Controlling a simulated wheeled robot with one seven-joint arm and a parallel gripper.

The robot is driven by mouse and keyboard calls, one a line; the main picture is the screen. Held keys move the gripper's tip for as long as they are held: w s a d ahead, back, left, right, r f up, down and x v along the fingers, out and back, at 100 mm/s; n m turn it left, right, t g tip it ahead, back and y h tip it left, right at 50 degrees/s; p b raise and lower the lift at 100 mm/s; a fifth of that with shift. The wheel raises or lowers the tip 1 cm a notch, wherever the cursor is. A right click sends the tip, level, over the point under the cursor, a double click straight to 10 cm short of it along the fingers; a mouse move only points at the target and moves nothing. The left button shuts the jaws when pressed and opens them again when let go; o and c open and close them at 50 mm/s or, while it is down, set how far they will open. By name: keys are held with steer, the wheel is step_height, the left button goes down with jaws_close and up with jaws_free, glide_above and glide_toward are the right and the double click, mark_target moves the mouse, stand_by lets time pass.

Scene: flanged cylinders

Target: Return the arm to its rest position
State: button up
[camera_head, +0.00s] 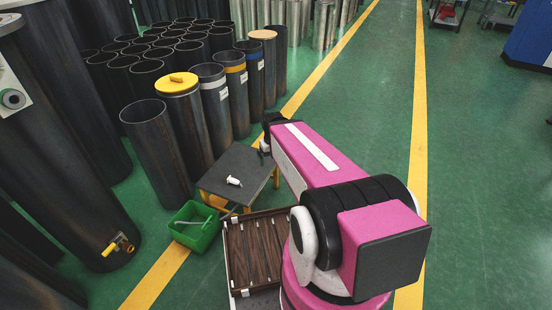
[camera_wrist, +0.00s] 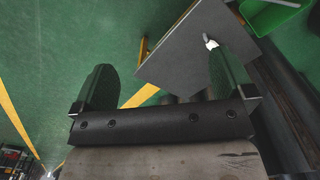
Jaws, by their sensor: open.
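My arm, pink with black joints, reaches from the lower right toward the upper left in the head view. Its dark end (camera_head: 268,130) is above the floor, just beyond the right side of a small grey table (camera_head: 238,165). In the wrist view my gripper (camera_wrist: 160,65) is open, with its two dark fingers wide apart and nothing between them. Green floor and part of the grey table (camera_wrist: 185,60) show past the fingers. A small white object (camera_head: 234,181) lies on the table; in the wrist view it shows beside the right finger (camera_wrist: 211,43).
Several dark upright cylinders (camera_head: 152,150) stand close left of the table, one with a yellow lid (camera_head: 177,86). A green crate (camera_head: 195,228) is at the table's near left. A slatted brown tray (camera_head: 257,255) lies beside my arm's base. The floor to the right is clear.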

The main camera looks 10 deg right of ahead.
steer(key=shift+s+d+r+m, duration=0.25)
steer(key=shift+s+m, duration=0.15)
steer(key=shift+m, duration=0.1)
steer(key=shift+s+d+r+m, duration=0.25)
steer(key=shift+s+m, duration=0.1)
steer(key=shift+m, duration=0.15)
steer(key=m, duration=0.8)
glide_toward(232, 179)
steer(key=shift+w, duration=0.2)
steer(key=shift+f, duration=0.35)
steer(key=f, duration=1)
steer(key=shift+s, duration=0.25)
steer(key=shift+d, duration=0.1)
steer(key=c, duration=0.8)
